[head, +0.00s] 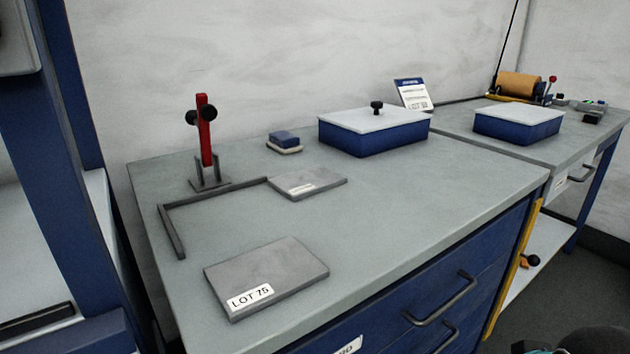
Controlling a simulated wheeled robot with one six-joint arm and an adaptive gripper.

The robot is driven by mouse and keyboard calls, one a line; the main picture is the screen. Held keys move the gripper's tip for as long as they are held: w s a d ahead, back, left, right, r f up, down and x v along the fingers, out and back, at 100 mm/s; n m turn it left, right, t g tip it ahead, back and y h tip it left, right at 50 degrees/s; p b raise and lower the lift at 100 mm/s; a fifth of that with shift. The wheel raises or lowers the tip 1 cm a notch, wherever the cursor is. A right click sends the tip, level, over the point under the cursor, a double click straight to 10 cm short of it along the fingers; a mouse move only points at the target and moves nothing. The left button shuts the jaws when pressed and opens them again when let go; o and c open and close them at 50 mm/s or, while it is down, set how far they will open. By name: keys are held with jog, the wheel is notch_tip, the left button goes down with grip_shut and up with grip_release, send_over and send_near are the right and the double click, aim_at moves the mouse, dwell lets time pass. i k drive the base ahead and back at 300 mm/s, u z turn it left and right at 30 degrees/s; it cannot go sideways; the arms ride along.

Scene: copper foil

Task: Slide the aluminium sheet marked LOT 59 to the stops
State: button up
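A grey metal sheet (282,268) lies flat near the front edge of the workbench, its white label reading LOT 75. A smaller-looking grey sheet (310,180) lies farther back, with a white label too small to read. The stops are a dark L-shaped bar (174,232) at the bench's left and back. The far sheet's left corner is at the right end of the back bar; whether they touch is unclear. The LOT 75 sheet lies apart from the bars.
A red-handled clamp (206,130) stands behind the back bar. A blue block (284,140) and a blue box with a pale lid (375,118) stand at the back. A printed card (413,95) is behind the box. The bench surface (430,190) is clear at right.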

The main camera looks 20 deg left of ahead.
aim_at(303, 183)
jog(key=u, duration=1.6)
jog(key=k, duration=0.3)
jog(key=z, duration=0.2)
